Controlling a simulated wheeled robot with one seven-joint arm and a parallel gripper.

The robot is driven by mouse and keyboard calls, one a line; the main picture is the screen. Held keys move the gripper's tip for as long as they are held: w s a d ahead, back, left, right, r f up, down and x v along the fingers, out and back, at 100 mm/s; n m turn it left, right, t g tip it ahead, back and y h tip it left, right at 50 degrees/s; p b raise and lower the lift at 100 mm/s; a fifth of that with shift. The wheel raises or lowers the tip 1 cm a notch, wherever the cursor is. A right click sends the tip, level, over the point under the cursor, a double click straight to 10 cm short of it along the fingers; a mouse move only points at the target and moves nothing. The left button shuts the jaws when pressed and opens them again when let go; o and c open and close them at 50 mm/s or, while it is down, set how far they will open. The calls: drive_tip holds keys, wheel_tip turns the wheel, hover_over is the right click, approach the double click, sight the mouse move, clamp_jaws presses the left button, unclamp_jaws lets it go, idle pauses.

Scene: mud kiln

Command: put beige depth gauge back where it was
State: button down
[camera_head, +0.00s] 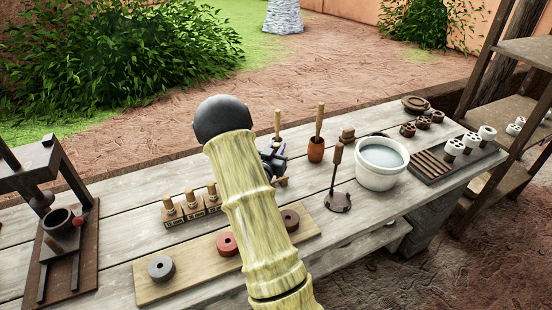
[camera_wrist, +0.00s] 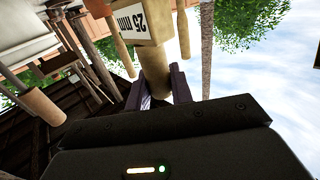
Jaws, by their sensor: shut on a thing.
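My gripper (camera_wrist: 160,88) is shut on the round handle of the beige depth gauge (camera_wrist: 127,24), a pale block with a "25 mm" label, in the wrist view. In the head view my gripper (camera_head: 274,156) shows only partly beside my pale arm, above the table. The held gauge is mostly hidden there behind the arm. Several similar labelled gauges with wooden pegs (camera_head: 192,205) stand in a row left of my arm. Whether there is an empty place in that row is hidden by the arm.
A board (camera_head: 190,278) with dark and red rings lies in front of the row. A dark press (camera_head: 65,235) stands at left. A cup with a wooden handle (camera_head: 316,149), a stand (camera_head: 337,200) and a white water bowl (camera_head: 381,165) stand right of my gripper.

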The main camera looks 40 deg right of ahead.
drive_tip(key=f, duration=0.3)
drive_tip(key=shift+w+a+f, duration=0.2)
drive_tip(key=shift+f, duration=0.1)
drive_tip(key=shift+s+f, duration=0.15)
drive_tip(key=shift+f, duration=0.1)
drive_tip(key=shift+f, duration=0.3)
drive_tip(key=c, duration=1.2)
unclamp_jaws()
drive_tip(key=shift+c, duration=0.2)
drive_tip(key=shift+r, duration=0.2)
drive_tip(key=shift+r+p, duration=0.25)
drive_tip(key=shift+p, duration=0.05)
drive_tip(key=b+v, duration=0.2)
drive_tip(key=v, duration=1)
drive_tip(key=shift+f+b, duration=0.2)
drive_tip(key=shift+b, duration=0.2)
drive_tip(key=shift+d, duration=0.1)
